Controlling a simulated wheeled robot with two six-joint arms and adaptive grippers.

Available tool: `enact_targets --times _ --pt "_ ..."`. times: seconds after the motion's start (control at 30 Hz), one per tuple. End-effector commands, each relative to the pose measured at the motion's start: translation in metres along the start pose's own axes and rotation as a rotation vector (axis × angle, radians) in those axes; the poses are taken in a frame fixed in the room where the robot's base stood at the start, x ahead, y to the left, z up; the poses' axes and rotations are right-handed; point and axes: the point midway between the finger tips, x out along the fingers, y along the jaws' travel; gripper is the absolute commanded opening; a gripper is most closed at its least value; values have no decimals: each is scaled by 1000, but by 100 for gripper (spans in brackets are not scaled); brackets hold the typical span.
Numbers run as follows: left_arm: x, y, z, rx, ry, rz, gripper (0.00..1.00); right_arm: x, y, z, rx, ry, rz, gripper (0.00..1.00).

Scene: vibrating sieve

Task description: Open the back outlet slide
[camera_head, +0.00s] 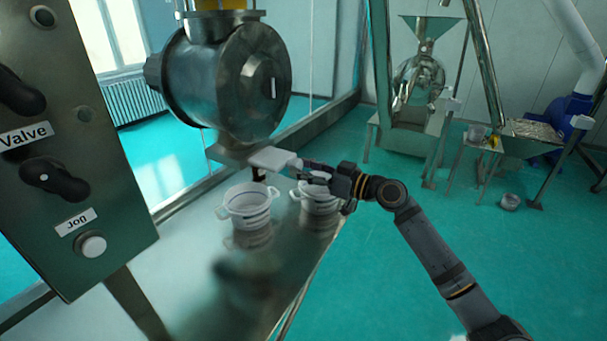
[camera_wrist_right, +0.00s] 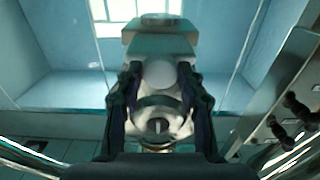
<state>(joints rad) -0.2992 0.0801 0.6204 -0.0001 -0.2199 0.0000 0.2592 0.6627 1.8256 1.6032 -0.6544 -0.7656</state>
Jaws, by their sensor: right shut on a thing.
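The back outlet slide (camera_head: 272,158) is a pale flat plate under the round metal drum (camera_head: 240,80) in the head view. Its near end meets my right gripper (camera_head: 303,166), which is shut on it from the right. In the wrist view my right gripper's two dark fingers (camera_wrist_right: 159,82) stand on either side of a pale rounded part, with a grey block beyond it. The fingers partly hide the slide's end. My left gripper is not in view.
A white bucket (camera_head: 249,204) stands on the shiny table (camera_head: 190,275) below the outlet. A second bucket (camera_head: 318,205) is under my right gripper, close to it. A control panel (camera_head: 95,190) with knobs is on the left.

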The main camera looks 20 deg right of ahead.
Motion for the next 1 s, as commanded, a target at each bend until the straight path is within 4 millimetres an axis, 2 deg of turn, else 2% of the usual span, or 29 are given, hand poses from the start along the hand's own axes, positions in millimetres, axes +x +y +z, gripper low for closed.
enact_targets --times 0.13,0.17,0.33,0.67,0.77,1.0 --pt "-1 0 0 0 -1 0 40 0 0 -1 1 1 0 0" --pt "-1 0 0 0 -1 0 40 0 0 -1 1 1 0 40" --pt "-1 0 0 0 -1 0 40 0 0 -1 2 0 0 62" --pt "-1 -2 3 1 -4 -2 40 0 0 -4 1 0 -1 62" --pt "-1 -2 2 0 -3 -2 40 0 0 -18 -2 2 -2 62" --pt "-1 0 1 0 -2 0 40 0 0 -72 -4 3 -1 62"
